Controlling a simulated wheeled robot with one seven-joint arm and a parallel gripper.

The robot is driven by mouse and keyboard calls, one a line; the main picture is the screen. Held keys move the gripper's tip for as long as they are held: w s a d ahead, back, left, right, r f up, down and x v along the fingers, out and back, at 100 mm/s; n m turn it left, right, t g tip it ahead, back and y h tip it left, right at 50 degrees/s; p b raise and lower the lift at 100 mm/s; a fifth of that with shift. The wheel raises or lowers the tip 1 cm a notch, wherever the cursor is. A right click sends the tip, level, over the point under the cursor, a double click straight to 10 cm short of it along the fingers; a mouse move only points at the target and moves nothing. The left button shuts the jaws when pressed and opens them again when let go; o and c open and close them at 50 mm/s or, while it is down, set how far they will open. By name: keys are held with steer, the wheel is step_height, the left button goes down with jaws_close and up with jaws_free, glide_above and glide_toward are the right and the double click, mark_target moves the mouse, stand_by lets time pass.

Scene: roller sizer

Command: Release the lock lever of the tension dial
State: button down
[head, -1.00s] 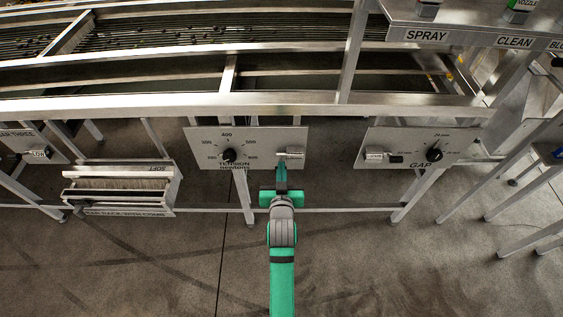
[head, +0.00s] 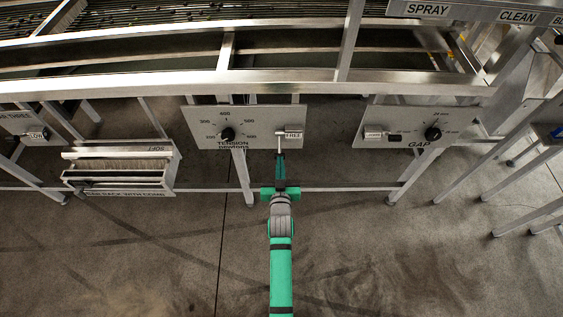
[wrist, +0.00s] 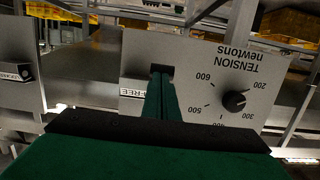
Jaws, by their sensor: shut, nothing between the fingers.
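The tension dial is a black knob (head: 228,135) on a grey panel (head: 215,113), with numbers around it; the knob (wrist: 234,101) also shows in the wrist view. A small plate reading FREE (head: 294,134) is at the panel's right side. In the wrist view the FREE plate (wrist: 135,93) lies left of my fingers. A dark block (wrist: 161,70), apparently the lever's part, sits at the fingertips and is partly covered. My gripper (head: 280,160) is shut and empty, just below the plate. I cannot tell whether it touches the lever.
The gap panel (head: 408,114) with its own knob (head: 433,134) and lever plate (head: 374,134) is to the right. A bin with a brush (head: 118,168) hangs at the left. A metal leg (head: 243,178) stands left of my arm. Floor in front is clear.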

steer(key=shift+w+f+t, duration=0.6)
steer(key=shift+f+t, duration=0.35)
steer(key=shift+t, duration=0.05)
steer(key=s+r, duration=0.3)
steer(key=s, duration=0.1)
steer(key=s+f, duration=0.3)
steer(key=f, duration=0.6)
steer(key=shift+s+t, duration=0.3)
steer(key=shift+s, duration=0.1)
steer(key=shift+d, duration=0.1)
